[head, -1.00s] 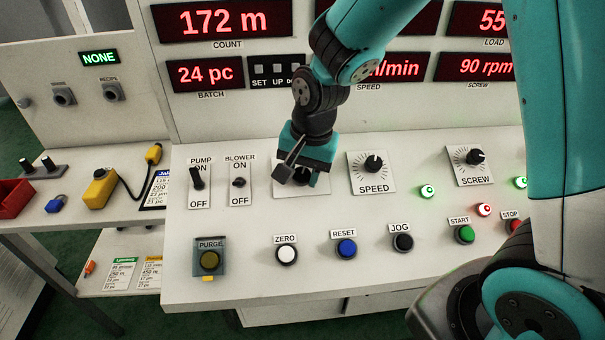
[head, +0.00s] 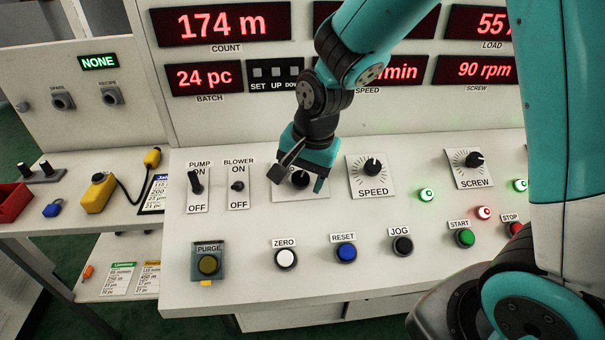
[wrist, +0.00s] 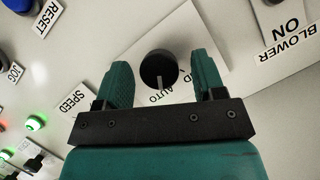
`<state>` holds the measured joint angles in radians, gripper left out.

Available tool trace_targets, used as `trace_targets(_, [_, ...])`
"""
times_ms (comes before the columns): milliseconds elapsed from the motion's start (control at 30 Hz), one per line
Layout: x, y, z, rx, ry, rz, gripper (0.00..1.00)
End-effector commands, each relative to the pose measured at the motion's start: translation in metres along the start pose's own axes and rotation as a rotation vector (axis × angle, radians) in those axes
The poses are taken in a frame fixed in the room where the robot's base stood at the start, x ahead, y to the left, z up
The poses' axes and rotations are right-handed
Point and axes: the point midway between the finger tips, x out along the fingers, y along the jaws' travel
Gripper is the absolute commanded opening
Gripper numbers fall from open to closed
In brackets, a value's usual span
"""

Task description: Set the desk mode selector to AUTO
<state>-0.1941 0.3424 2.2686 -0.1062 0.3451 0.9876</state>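The mode selector is a round black knob (wrist: 159,69) on a white plate (wrist: 205,40) of the desk panel. Its pale pointer line faces the AUTO lettering in the wrist view; part of the other lettering is hidden by a finger. In the head view the knob (head: 300,179) is partly covered by my gripper (head: 297,178). My gripper (wrist: 163,78) is open, with one teal finger on each side of the knob. A gap shows between the knob and each finger.
The BLOWER switch (head: 237,186) and PUMP switch (head: 196,182) stand left of the selector. The SPEED knob (head: 373,166) is close on the right. ZERO (head: 286,258), RESET (head: 346,251) and JOG (head: 402,245) buttons lie nearer the front edge.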

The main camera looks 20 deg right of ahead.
Motion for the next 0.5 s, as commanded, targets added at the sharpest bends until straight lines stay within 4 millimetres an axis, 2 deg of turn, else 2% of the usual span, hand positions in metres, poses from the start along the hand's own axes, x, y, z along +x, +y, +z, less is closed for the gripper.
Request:
trace_targets(267, [-0.005, 0.0, 0.0, -0.002, 0.0, -0.001, 0.63])
trace_targets(367, [-0.019, -0.001, 0.0, -0.001, 0.002, -0.004, 0.63])
trace_targets(500, [-0.05, -0.001, 0.0, -0.001, 0.003, -0.006, 0.63])
